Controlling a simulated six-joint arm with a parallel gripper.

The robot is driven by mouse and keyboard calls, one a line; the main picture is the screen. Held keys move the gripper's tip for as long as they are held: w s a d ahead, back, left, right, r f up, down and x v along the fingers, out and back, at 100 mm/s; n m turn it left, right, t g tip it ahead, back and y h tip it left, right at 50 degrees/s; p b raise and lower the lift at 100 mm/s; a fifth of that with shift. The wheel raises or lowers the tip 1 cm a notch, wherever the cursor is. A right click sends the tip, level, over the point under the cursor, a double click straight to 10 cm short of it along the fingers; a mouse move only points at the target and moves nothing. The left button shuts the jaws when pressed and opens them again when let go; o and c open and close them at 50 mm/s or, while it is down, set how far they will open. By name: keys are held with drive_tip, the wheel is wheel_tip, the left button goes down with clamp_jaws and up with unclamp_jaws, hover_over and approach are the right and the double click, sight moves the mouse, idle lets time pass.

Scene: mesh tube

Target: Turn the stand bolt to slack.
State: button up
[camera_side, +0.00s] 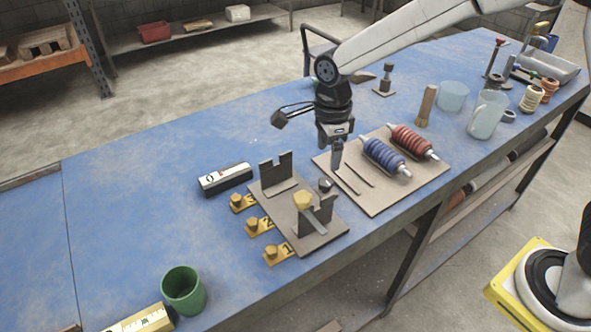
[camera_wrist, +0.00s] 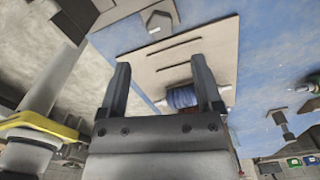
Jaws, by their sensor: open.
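The stand (camera_side: 285,213) is a brown base plate with two dark notched uprights. A yellow hex-headed bolt (camera_side: 303,200) sits by its near upright, with a grey bar just below the head. In the side view my gripper (camera_side: 337,165) points down, behind and right of the bolt, above the board's left part and apart from the bolt. In the wrist view my gripper (camera_wrist: 162,78) shows two separated fingers with nothing held between them. I cannot make out the yellow bolt in the wrist view.
A brown board (camera_side: 385,195) holds blue (camera_side: 385,157) and red (camera_side: 411,141) rollers and two thin rods. Yellow numbered tags with bolts (camera_side: 260,225) lie left of the stand. A black-and-white box (camera_side: 225,179) and green cup (camera_side: 183,290) stand nearby. The left table is mostly clear.

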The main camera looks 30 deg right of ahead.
sight(326, 181)
drive_tip(key=shift+f, duration=0.1)
drive_tip(key=shift+f, duration=3.8)
clamp_jaws()
